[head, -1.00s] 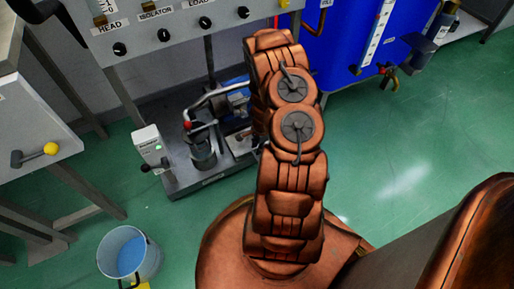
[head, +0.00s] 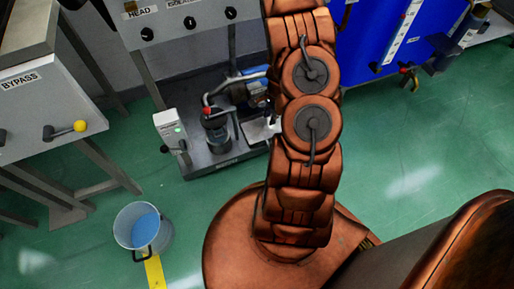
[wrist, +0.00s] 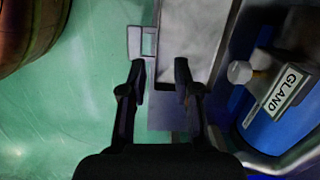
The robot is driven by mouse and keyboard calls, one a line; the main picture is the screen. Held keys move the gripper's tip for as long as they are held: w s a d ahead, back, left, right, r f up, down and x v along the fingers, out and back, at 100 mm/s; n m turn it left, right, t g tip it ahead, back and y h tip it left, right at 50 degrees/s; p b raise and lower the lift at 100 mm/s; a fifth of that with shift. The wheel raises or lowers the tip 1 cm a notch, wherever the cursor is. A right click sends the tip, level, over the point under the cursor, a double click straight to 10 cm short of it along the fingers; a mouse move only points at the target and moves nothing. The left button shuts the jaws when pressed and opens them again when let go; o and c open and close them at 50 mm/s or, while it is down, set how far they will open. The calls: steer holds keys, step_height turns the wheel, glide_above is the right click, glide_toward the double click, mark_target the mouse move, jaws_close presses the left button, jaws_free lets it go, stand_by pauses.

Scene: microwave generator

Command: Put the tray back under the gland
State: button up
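In the wrist view my gripper (wrist: 160,76) is open, its two dark fingers apart with nothing held between them. A pale grey, flat, tray-like piece (wrist: 192,32) lies just beyond the fingertips, with a small light square loop like a handle (wrist: 142,42) on its left side. I cannot tell whether the fingers touch it. A GLAND label (wrist: 287,90) is on the right, beside a pale round knob and a blue body. In the head view a whitish piece (head: 258,130), probably the tray, shows on the pump base, partly hidden by my arm.
The grey pump base (head: 215,160) holds a dark cylinder (head: 216,132) and a white box with a green light (head: 172,131). A bucket of blue liquid (head: 142,234) stands on the green floor. A blue tank (head: 390,35) is at the back right. Floor at right is clear.

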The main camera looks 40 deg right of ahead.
steer(key=s+a+r+n+g+y, duration=0.1)
steer(key=s+a+r+n+g, duration=0.15)
steer(key=a+r+n, duration=1.3)
steer(key=s+a+r+n+g+h, duration=0.1)
steer(key=s+a+r+n, duration=0.1)
steer(key=s+a+r, duration=0.5)
steer(key=s+a+r+n+g+h, duration=0.1)
steer(key=s+a+r+n, duration=0.2)
steer(key=s+a+r, duration=0.4)
steer(key=s+r, duration=0.4)
steer(key=s, duration=0.3)
steer(key=shift+a, duration=0.25)
steer(key=shift+s, duration=0.1)
